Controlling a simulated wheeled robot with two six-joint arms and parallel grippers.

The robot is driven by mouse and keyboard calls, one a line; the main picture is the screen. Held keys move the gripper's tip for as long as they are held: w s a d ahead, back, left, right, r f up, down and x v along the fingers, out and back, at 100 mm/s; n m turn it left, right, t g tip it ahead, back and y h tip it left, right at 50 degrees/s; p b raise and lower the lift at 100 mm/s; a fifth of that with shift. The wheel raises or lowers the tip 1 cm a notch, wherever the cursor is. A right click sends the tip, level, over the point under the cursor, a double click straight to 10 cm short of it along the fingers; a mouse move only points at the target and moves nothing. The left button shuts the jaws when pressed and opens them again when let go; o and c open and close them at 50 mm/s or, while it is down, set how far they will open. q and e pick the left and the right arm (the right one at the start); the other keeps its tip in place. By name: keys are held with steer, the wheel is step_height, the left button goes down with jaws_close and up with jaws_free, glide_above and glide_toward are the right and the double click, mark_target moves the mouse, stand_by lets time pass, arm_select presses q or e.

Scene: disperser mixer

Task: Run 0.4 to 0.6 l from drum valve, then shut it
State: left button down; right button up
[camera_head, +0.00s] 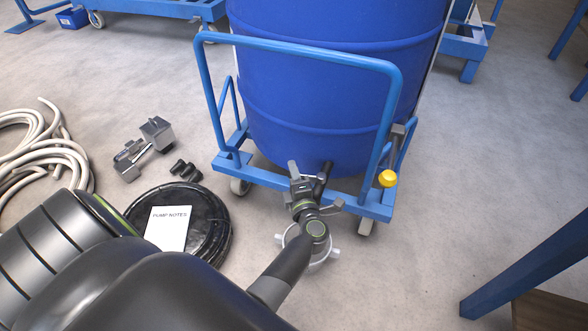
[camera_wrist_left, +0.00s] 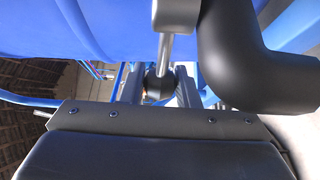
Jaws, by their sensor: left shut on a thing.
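The blue drum (camera_head: 335,100) sits on a blue wheeled trolley (camera_head: 297,45). Its dark outlet pipe (camera_head: 324,177) comes out low at the front; in the wrist view it shows as a black elbow (camera_wrist_left: 235,60) bending down. My left gripper (camera_head: 301,187) is at the valve, beside this pipe. In the wrist view its fingers (camera_wrist_left: 158,88) are shut on the dark end of the valve lever (camera_wrist_left: 165,45), a grey rod. A pale container (camera_head: 322,262) on the floor below is mostly hidden by my arm; its contents do not show. My right gripper is out of view.
A yellow knob (camera_head: 388,178) is at the trolley's right side. A blue beam (camera_head: 530,268) stands right; floor between is clear.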

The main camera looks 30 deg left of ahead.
arm_select(q)
steer(key=shift+s+d+n+g+y, duration=0.2)
steer(key=shift+s+n+g+y, duration=0.15)
steer(key=shift+n+g+y, duration=0.3)
steer(key=c, duration=1.1)
jaws_free()
